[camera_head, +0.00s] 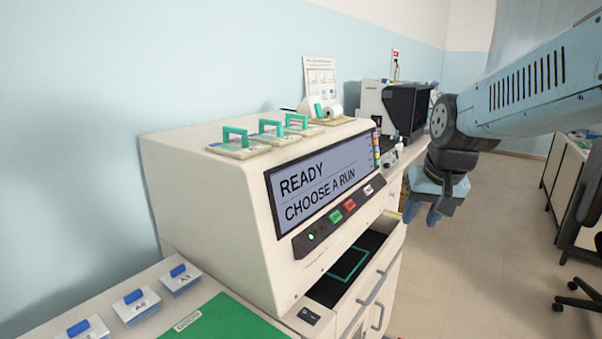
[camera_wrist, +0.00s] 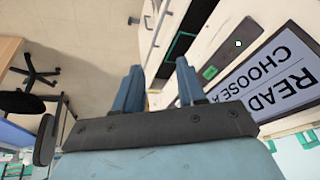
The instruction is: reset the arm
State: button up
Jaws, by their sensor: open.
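My gripper (camera_head: 435,214) hangs from my blue arm at the right of the head view, in the air in front of the staining machine (camera_head: 210,200). In the wrist view my gripper (camera_wrist: 160,85) has its two blue fingers apart with nothing between them. The machine's screen (camera_head: 318,180) reads "READY CHOOSE A RUN". Below it is a dark open drawer (camera_head: 325,290) with a green frame (camera_head: 349,265) in it. My gripper is apart from the machine and the drawer.
Several green-handled racks, one of them a left rack (camera_head: 236,146), stand on the machine's top. Blue-handled boxes (camera_head: 180,278) and a green mat (camera_head: 225,318) lie at the lower left. A dark chair (camera_wrist: 35,72) and open floor (camera_head: 480,270) lie to the machine's right.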

jog(key=s+r+n+t, duration=0.1)
jog(key=s+r, duration=0.1)
jog(key=s, duration=0.8)
jog(key=shift+s+r+n, duration=0.15)
jog(key=shift+s+n, duration=0.15)
